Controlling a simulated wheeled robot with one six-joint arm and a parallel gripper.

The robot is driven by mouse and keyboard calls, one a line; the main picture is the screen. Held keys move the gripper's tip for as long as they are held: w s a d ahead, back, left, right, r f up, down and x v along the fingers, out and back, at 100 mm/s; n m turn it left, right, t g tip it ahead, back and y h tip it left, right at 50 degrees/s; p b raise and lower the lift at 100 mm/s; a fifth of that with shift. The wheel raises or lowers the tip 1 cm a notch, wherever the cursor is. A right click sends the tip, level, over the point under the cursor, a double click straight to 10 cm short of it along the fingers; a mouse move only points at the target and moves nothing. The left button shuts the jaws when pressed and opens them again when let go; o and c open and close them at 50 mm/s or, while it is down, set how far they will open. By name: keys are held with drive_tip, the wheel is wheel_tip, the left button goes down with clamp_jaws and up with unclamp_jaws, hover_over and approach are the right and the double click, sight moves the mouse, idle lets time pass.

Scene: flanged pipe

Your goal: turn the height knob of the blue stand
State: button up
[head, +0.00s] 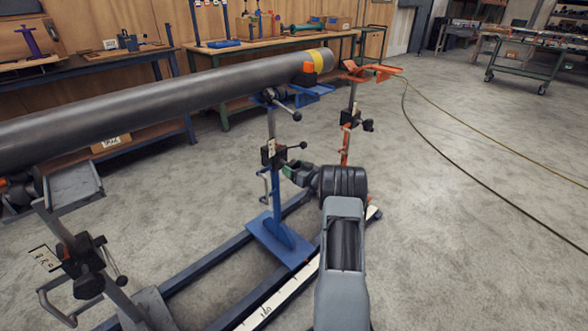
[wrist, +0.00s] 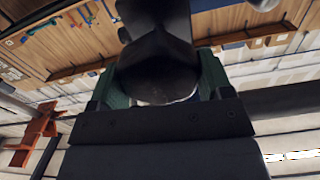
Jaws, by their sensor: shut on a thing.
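The blue stand (head: 271,195) stands on its blue base plate on a rail, upright under the far end of the pipe. Its black clamp block (head: 268,153) carries a white label and a lever with a ball end. My gripper (head: 288,170) reaches in from the right, its green fingers beside the post just below the block. In the wrist view, my gripper (wrist: 160,90) is shut on a dark, rounded knob (wrist: 158,62) between the green pads. In the head view the knob is mostly hidden by the fingers.
The long grey pipe (head: 150,107) rests above, with a yellow band near its end. An orange stand (head: 346,140) is close behind my wrist. A grey stand (head: 95,262) is at the lower left. Workbenches line the back wall. Open floor and hoses lie at right.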

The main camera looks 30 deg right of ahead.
drive_tip(key=shift+c, duration=0.9)
drive_tip(key=shift+f+n, duration=0.1)
drive_tip(key=shift+n, duration=0.2)
drive_tip(key=n+b, duration=0.4)
drive_tip(key=shift+a+f+n, duration=0.1)
drive_tip(key=shift+n, duration=0.3)
drive_tip(key=n+b, duration=0.5)
drive_tip(key=n, duration=0.1)
drive_tip(key=shift+a+f, duration=0.1)
drive_tip(key=n+b, duration=0.2)
drive_tip(key=n, duration=0.2)
drive_tip(key=shift+n+b, duration=0.4)
drive_tip(key=shift+n, duration=2.2)
drive_tip(key=shift+a, duration=0.1)
